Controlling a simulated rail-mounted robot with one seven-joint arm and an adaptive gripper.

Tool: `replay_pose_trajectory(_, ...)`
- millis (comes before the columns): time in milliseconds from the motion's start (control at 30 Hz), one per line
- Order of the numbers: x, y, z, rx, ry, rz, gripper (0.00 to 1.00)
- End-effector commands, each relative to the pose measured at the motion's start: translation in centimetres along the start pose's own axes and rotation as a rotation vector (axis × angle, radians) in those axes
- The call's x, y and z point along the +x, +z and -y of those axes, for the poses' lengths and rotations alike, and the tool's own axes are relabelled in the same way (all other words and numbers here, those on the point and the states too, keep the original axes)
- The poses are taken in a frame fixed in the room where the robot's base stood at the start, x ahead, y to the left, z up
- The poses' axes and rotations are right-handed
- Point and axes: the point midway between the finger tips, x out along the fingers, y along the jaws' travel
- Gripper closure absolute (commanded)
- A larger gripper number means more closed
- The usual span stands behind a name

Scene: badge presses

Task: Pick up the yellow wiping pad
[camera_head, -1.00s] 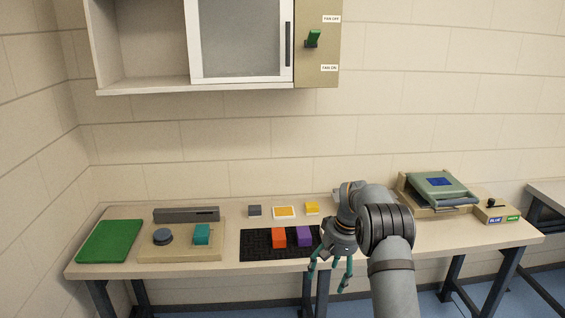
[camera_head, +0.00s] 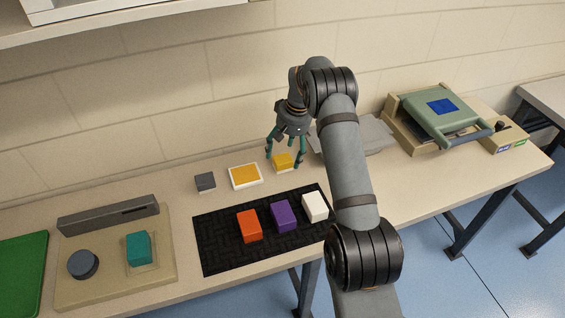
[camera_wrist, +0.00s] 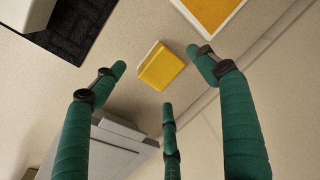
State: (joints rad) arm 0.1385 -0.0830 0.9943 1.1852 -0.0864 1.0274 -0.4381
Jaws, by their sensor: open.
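The yellow wiping pad (camera_head: 283,161) lies on the table behind the black mat, to the right of a white-framed yellow square. It has a thin pale edge. In the wrist view the yellow pad (camera_wrist: 160,67) sits between my spread green fingers, beyond their tips and not touched by them. My gripper (camera_head: 286,158) is open and empty, and hangs just above the pad. It also shows in the wrist view (camera_wrist: 166,80). One fingertip partly overlaps the pad's surroundings in the head view.
The white-framed yellow square (camera_head: 245,177) and a grey block (camera_head: 205,182) stand left of the pad. A black mat (camera_head: 220,257) bears orange (camera_head: 249,226), purple (camera_head: 283,216) and white (camera_head: 315,207) blocks in front. A grey flat device (camera_head: 372,135) lies right, beside a green press (camera_head: 437,112).

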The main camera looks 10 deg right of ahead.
Motion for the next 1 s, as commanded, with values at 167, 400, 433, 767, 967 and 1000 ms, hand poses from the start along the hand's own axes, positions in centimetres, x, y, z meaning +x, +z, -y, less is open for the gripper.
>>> replay_pose_trajectory(167, 2.6, 0.0, 0.1, 0.0, -0.001, 0.005, 0.27)
replay_pose_trajectory(400, 4.2, -0.1, 0.1, -0.001, 0.0, 0.0, 0.27)
replay_pose_trajectory(433, 4.2, -0.1, 0.1, -0.001, 0.0, 0.0, 0.27)
replay_pose_trajectory(767, 4.2, -0.1, 0.1, -0.001, 0.0, 0.001, 0.4)
replay_pose_trajectory(967, 4.2, -0.1, 0.1, -0.001, 0.0, 0.001, 0.51)
replay_pose_trajectory(1000, 4.2, -0.1, 0.1, -0.001, 0.0, 0.001, 0.54)
